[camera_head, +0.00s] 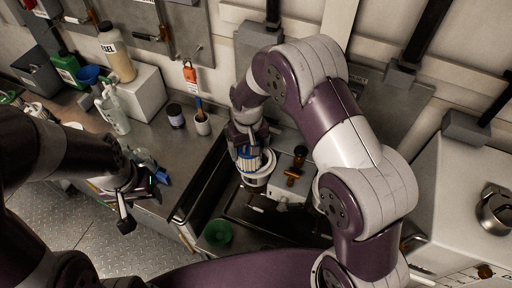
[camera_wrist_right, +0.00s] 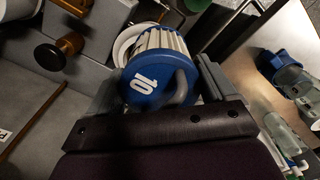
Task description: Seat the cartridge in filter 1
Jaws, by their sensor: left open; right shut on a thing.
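The cartridge (camera_head: 250,163) has white pleats and a blue cap marked 10, clear in the right wrist view (camera_wrist_right: 152,82). My right gripper (camera_head: 246,140) is shut on it; in the right wrist view a grey finger stands on each side of the cap. The cartridge is at the mouth of a round white filter housing (camera_head: 262,181), whose rim shows behind it in the right wrist view (camera_wrist_right: 124,46). I cannot tell how far in it is. My left gripper (camera_head: 126,206) is open and empty over the left bench's front edge.
A grey block with an amber-handled valve (camera_head: 291,178) and a dark knob (camera_head: 300,153) stands right beside the housing. A green bowl (camera_head: 218,233) sits in front.

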